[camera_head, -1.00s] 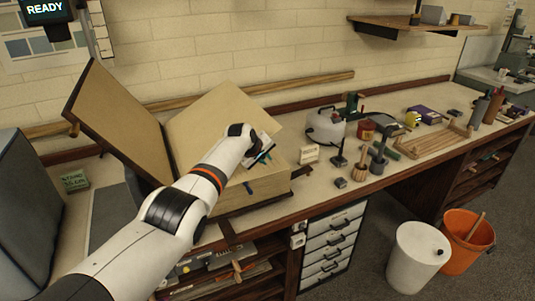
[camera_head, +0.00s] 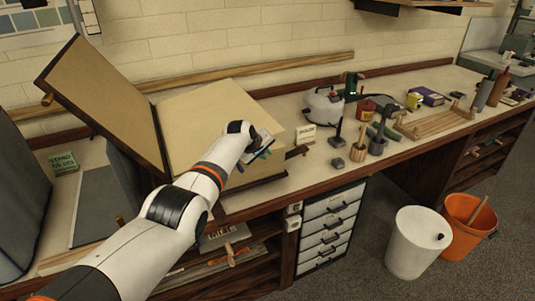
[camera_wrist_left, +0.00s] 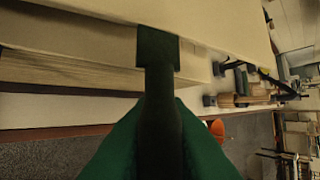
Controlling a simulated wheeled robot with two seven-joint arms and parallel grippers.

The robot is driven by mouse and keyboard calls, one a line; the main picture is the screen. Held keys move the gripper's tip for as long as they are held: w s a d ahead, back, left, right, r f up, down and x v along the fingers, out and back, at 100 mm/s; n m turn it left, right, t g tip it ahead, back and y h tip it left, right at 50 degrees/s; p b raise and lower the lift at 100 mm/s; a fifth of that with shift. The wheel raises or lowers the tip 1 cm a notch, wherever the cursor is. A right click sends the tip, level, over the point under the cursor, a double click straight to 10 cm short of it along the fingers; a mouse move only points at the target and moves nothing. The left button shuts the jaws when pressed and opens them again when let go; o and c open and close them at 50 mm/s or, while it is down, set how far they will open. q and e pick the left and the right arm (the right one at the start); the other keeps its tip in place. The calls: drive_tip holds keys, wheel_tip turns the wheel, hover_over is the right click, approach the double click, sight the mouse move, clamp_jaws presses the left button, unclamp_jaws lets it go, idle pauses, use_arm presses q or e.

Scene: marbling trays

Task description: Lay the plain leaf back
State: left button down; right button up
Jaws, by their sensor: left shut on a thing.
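A large open book lies on the bench, its brown-edged cover (camera_head: 92,82) tilted up at the left. A plain cream leaf (camera_head: 195,118) tops the thick block at the right. My left gripper (camera_head: 264,147) is at the leaf's right front edge. In the left wrist view its green fingers (camera_wrist_left: 158,48) are shut at the edge of a pale leaf (camera_wrist_left: 215,18), with the page block (camera_wrist_left: 70,70) below. My arm hides part of the book's front. My right gripper is not in view.
Right of the book stand a small white card (camera_head: 305,133), a white round pot (camera_head: 324,104), brush holders (camera_head: 377,146) and a wooden rack (camera_head: 435,122). A white bin (camera_head: 418,243) and an orange bucket (camera_head: 468,225) stand on the floor.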

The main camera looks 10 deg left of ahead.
use_arm(q)
drive_tip(key=c, duration=1.8)
unclamp_jaws()
drive_tip(key=shift+s+a+f, duration=0.3)
drive_tip(key=shift+a+f, duration=0.3)
drive_tip(key=shift+f, duration=0.15)
drive_tip(key=shift+c, duration=0.2)
drive_tip(key=shift+o, duration=1.4)
drive_tip(key=shift+s+a+r, duration=0.1)
drive_tip(key=shift+s+a, duration=0.05)
drive_tip(key=shift+a, duration=0.05)
drive_tip(key=shift+o, duration=0.8)
drive_tip(key=shift+s+a+r, duration=0.2)
drive_tip(key=shift+a+r, duration=0.05)
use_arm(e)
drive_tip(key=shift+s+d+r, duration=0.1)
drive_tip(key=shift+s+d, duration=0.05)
use_arm(q)
drive_tip(key=shift+w+d+f, duration=0.1)
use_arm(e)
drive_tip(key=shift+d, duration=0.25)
use_arm(q)
drive_tip(key=shift+r, duration=0.2)
